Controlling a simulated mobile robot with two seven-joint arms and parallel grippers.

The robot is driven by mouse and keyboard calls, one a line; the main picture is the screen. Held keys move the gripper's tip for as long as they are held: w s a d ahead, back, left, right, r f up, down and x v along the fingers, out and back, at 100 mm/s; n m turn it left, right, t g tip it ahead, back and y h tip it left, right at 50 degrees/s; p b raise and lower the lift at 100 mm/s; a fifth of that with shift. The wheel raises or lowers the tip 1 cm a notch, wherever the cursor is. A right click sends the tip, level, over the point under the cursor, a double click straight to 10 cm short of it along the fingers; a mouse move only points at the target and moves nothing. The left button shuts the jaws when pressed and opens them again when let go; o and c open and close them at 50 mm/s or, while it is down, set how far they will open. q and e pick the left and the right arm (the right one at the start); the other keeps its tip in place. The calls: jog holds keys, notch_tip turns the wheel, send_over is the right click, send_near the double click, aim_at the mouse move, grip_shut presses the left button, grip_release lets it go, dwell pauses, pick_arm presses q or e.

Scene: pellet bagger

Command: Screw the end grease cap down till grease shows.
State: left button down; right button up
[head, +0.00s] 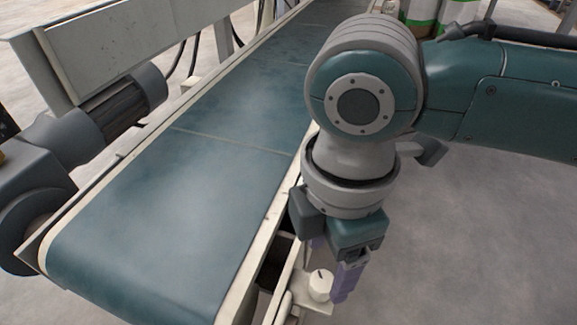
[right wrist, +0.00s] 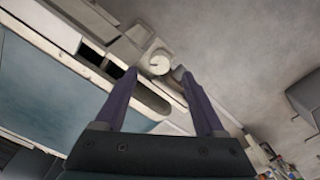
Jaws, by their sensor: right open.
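The end grease cap (head: 320,285) is a small white round knob with a dark mark on top, on a pale bracket at the conveyor's near right corner. It also shows in the right wrist view (right wrist: 160,63), just beyond and between the fingertips. My right gripper (head: 328,277) is open, its purple fingers pointing down beside the cap. In the right wrist view the gripper (right wrist: 156,72) has clear space between its fingers and holds nothing. I cannot tell whether a finger touches the cap. No grease can be made out. My left gripper is not in view.
The conveyor's dark teal belt (head: 180,215) lies left of my right arm, edged by a pale side rail (head: 258,245). A grey motor (head: 110,110) stands at its left side. The concrete floor (head: 470,240) to the right is clear.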

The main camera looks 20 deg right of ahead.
aim_at(323, 280)
notch_tip(323, 280, down, 5)
jog(key=b, duration=0.2)
jog(key=shift+f+b, duration=0.1)
jog(key=shift+b, duration=0.2)
jog(key=shift+c, duration=0.3)
grip_shut()
